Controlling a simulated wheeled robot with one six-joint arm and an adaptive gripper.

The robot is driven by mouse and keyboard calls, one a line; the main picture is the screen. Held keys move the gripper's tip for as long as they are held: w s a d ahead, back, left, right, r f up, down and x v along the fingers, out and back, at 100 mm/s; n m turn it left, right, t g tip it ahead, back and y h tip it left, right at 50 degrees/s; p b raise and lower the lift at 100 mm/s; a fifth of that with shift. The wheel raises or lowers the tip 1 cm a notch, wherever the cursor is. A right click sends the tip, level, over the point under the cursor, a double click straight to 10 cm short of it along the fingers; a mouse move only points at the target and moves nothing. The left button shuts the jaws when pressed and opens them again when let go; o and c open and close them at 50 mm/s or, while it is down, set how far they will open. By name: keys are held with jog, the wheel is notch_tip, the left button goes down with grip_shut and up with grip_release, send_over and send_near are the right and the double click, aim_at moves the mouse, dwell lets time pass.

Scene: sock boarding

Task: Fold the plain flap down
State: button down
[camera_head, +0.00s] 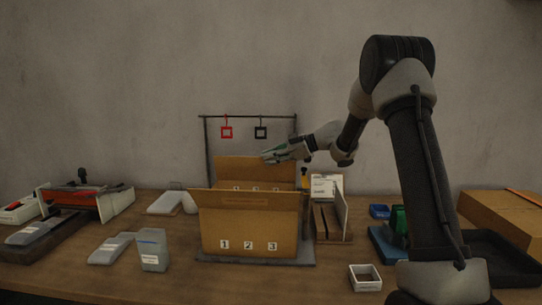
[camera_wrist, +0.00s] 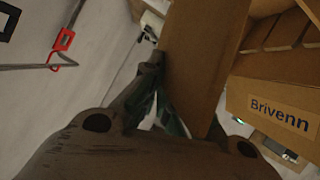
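An open cardboard box (camera_head: 248,228) stands at the middle of the table, marked 1, 2 and 3 on its front. A plain brown flap (camera_head: 238,168) stands up at its back. In the wrist view a bare brown panel (camera_wrist: 203,55), apparently that flap, rises beside my fingers. A panel with a "Brivenn" label (camera_wrist: 280,113) is at the right. My gripper (camera_head: 266,156) is at the upper right of the back flap, pointing left. In the wrist view my fingers (camera_wrist: 153,66) converge and look shut, with nothing seen between them. I cannot tell whether they touch the panel.
A dark rack behind the box carries a red square tag (camera_head: 227,132) and a black one (camera_head: 260,133). Upright boards (camera_head: 330,222) stand close to the box's right. A small white tray (camera_head: 365,278) is at the front right.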

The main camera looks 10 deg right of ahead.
jog(key=s+a+f+n+t, duration=0.2)
jog(key=s+f+n+t, duration=0.1)
jog(key=s+f+n, duration=0.2)
jog(key=shift+s+f, duration=0.65)
jog(key=shift+s, duration=0.3)
jog(key=shift+a, duration=0.1)
jog(key=c, duration=1.7)
grip_release()
